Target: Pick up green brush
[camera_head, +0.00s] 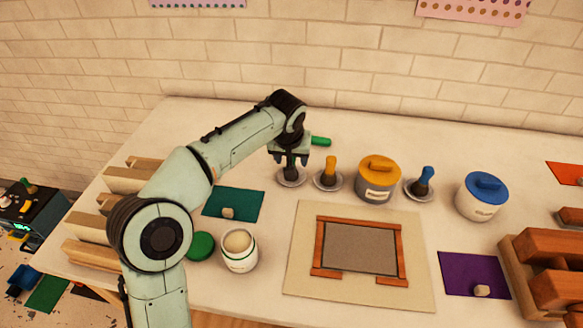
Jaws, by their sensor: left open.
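A green handle (320,141), which looks like the green brush, sticks out to the right from behind my left gripper. It appears to lie sideways, and its other end is hidden by the gripper. My left gripper (290,168) is open and points down over a small grey saucer (291,183). What lies between its dark fingertips is too small to make out. My right gripper is not in view.
A yellow-handled brush (330,169) and a blue-handled brush (425,177) stand in saucers. Yellow-lidded (379,167) and blue-lidded (484,185) pots stand nearby. An open white jar (238,258) and a wooden frame (404,249) are in front.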

